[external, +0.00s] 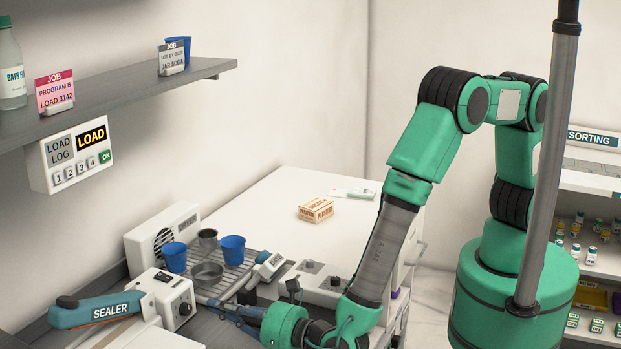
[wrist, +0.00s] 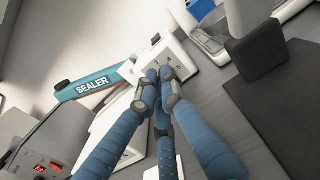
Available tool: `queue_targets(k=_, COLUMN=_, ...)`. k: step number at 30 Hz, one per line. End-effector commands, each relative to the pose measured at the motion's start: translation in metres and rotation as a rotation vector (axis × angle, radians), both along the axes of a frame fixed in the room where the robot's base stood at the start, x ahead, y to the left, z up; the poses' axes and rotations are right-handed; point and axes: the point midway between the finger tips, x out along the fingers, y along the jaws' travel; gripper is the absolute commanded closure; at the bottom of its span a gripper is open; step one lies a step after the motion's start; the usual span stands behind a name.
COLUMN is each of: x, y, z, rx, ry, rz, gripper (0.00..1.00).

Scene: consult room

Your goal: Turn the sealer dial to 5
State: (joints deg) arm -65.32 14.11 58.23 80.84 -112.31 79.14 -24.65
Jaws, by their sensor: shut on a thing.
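The sealer (external: 112,309) has a teal arm with its name on it and a white box (external: 160,292) at its right end; it also shows in the wrist view (wrist: 92,84). The dark round sealer dial (external: 184,309) is on the box's right-hand face. My gripper (external: 211,304) has blue fingers reaching in from the right at the dial. In the wrist view my gripper's fingers (wrist: 160,75) come together in front of the box and are shut on the dial, which they mostly hide. The dial's setting cannot be read.
A wire rack (external: 222,285) with blue cups (external: 232,250) and metal cups stands just behind the sealer. A white dryer (external: 162,238) is at the wall. Job cards (external: 55,92) stand on the shelf above. The white counter (external: 270,205) behind is mostly clear.

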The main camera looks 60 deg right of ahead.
Motion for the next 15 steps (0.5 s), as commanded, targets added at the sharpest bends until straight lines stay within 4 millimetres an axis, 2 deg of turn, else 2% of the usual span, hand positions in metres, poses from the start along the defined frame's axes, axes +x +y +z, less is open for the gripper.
queue_targets(k=15, x=-0.007, y=0.019, z=0.000, rx=-0.002, ry=0.001, rz=0.000, gripper=1.00)
